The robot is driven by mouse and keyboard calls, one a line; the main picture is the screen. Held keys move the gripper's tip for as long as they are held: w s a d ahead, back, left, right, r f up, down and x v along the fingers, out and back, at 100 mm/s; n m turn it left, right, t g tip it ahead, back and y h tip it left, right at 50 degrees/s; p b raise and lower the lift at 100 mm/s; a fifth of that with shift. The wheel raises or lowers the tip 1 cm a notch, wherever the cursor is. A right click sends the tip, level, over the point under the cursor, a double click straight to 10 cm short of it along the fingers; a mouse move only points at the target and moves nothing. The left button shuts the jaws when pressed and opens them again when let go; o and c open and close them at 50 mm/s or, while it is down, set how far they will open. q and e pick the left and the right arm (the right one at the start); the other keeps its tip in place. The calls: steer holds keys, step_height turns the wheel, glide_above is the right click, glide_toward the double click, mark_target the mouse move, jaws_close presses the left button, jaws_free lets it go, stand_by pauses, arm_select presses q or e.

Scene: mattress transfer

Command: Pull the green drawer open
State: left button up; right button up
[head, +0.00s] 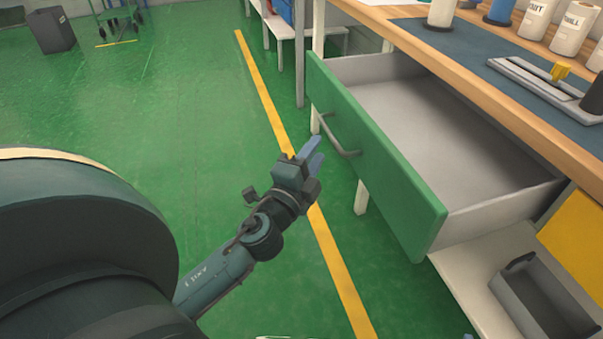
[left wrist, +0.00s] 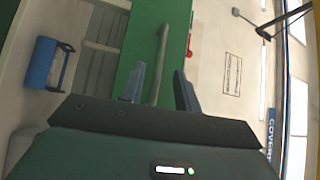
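The green drawer (head: 375,160) stands pulled well out of the workbench, and its grey inside (head: 440,130) is empty. A grey bar handle (head: 335,135) is on its green front. My left gripper (head: 313,152) is just in front of the handle, its blue fingers pointing toward it. In the left wrist view the fingers (left wrist: 159,88) are apart, with the handle (left wrist: 161,60) lying in line with the gap between them. The fingers do not close on it. I cannot tell exactly how far the handle reaches between them. My right gripper is not seen.
A grey bin (head: 540,295) sits on a low shelf below the drawer. Green floor with a yellow line (head: 265,95) is clear to the left.

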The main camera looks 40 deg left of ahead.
arm_select(q)
steer(key=shift+s+d+f+b, duration=0.1)
steer(key=shift+s+b, duration=0.1)
steer(key=shift+s, duration=0.75)
steer(key=shift+s+d+f+b, duration=0.15)
steer(key=shift+s, duration=0.75)
steer(key=shift+s+d+f+b, duration=0.1)
steer(key=shift+s+b, duration=0.1)
steer(key=shift+s, duration=0.75)
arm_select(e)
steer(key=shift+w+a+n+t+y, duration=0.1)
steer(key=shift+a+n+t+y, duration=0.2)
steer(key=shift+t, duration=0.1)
